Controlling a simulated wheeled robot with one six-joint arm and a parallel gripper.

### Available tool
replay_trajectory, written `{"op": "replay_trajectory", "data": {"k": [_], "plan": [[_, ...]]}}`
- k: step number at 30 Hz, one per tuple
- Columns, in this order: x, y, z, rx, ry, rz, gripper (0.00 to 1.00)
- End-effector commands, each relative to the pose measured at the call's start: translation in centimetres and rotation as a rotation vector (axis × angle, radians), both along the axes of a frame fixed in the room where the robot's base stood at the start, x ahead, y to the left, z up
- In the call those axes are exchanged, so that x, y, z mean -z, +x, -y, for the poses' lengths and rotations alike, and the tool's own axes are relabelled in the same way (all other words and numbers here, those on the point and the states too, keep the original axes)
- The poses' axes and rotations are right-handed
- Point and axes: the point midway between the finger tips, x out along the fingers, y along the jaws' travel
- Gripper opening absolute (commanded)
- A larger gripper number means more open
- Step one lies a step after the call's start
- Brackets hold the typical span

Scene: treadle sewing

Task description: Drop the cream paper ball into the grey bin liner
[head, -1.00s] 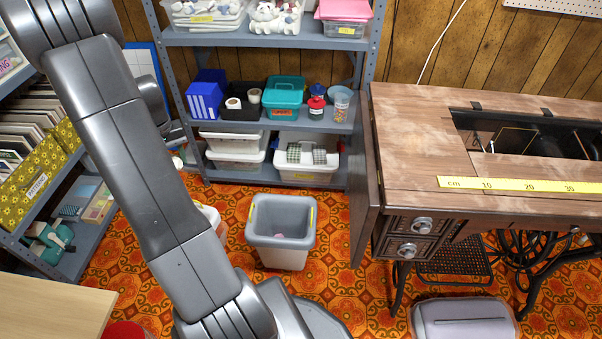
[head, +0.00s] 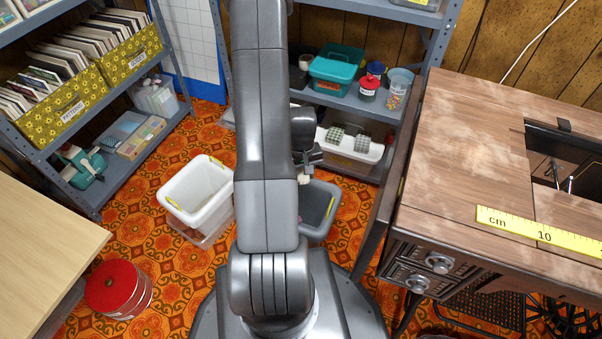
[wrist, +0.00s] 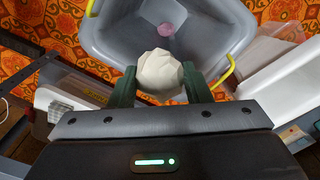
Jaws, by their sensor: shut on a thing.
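The cream paper ball (wrist: 159,72) is faceted and sits between the two dark green fingers of my gripper (wrist: 160,82), which is shut on it. The grey bin liner (wrist: 112,45) opens below the ball in the wrist view, with a small pink crumpled thing (wrist: 165,30) inside. The ball overlaps the near part of the opening in that view. In the head view the liner (head: 324,205) stands on the floor, partly hidden by my arm. A small bit of the ball (head: 304,180) shows below my gripper there, over the liner.
A white bin (head: 195,198) with yellow handles stands left of the liner. The sewing table (head: 440,170) is on the right, shelving (head: 345,103) behind. A red-lidded tin (head: 114,285) and a pale table (head: 35,235) are at the left.

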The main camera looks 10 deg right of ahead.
Motion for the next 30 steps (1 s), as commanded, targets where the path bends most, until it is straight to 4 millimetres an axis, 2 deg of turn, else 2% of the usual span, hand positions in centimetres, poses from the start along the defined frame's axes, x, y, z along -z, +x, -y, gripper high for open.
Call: {"op": "replay_trajectory", "data": {"k": [12,23,24,27,30], "plan": [[4.9,0.0,0.0,0.0,0.0,-0.002,0.23],[5.2,0.0,0.0,0.0,0.0,0.0,0.23],[5.2,0.0,0.0,0.0,0.0,0.0,0.52],[5.2,0.0,0.0,0.0,0.0,0.0,0.69],[5.2,0.0,0.0,0.0,0.0,0.0,0.69]]}}
